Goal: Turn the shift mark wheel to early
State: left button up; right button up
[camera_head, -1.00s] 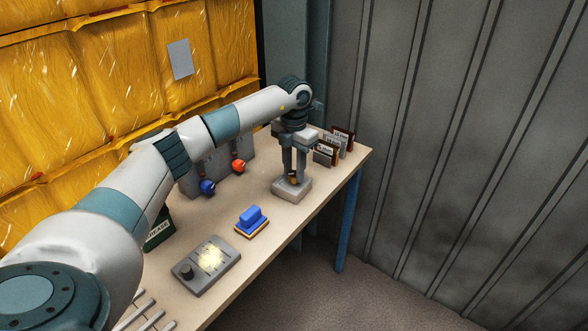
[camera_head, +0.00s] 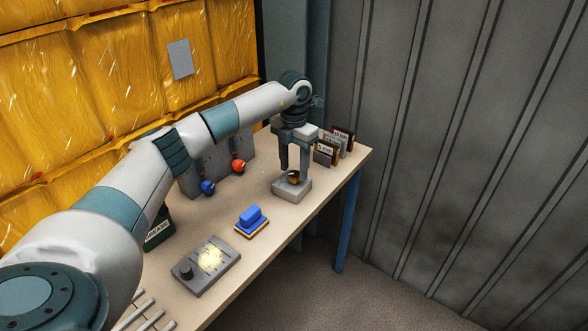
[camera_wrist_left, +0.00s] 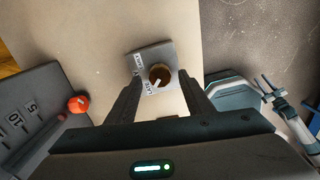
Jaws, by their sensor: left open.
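The shift mark wheel (camera_head: 293,176) is a small brown knob on a pale grey block (camera_head: 291,191) near the table's right edge. In the left wrist view, the wheel (camera_wrist_left: 160,74) shows a white mark pointing to the lower left, near the lower of two small white labels (camera_wrist_left: 151,87) on the block. My left gripper (camera_head: 294,165) is open just above the wheel, pointing down. In the left wrist view, its fingers (camera_wrist_left: 159,82) stand on either side of the wheel, apart from it.
Several labelled upright cards (camera_head: 325,153) stand behind the block. A grey panel with a blue knob (camera_head: 207,187) and a red knob (camera_head: 238,166) stands at the back. A blue stamp-like block (camera_head: 251,217) and a grey dial box (camera_head: 207,265) lie nearer. Bare tabletop surrounds the wheel block.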

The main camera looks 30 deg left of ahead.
aim_at(294, 173)
pick_arm(q)
notch_tip(294, 173, up, 2)
jog(key=shift+r, duration=0.15)
notch_tip(294, 173, up, 14)
jog(key=b, duration=0.2)
pick_arm(e)
jog(key=shift+s+d+f+g+h, duration=0.15)
jog(key=shift+s+d+f+g, duration=0.05)
jog(key=shift+d+f+g, duration=0.25)
jog(key=shift+s+d+f+g+h, duration=0.2)
jog(key=shift+d+f+g, duration=0.15)
jog(key=shift+d+f, duration=0.15)
pick_arm(q)
jog(key=shift+r, duration=0.1)
pick_arm(e)
jog(key=shift+s, duration=0.1)
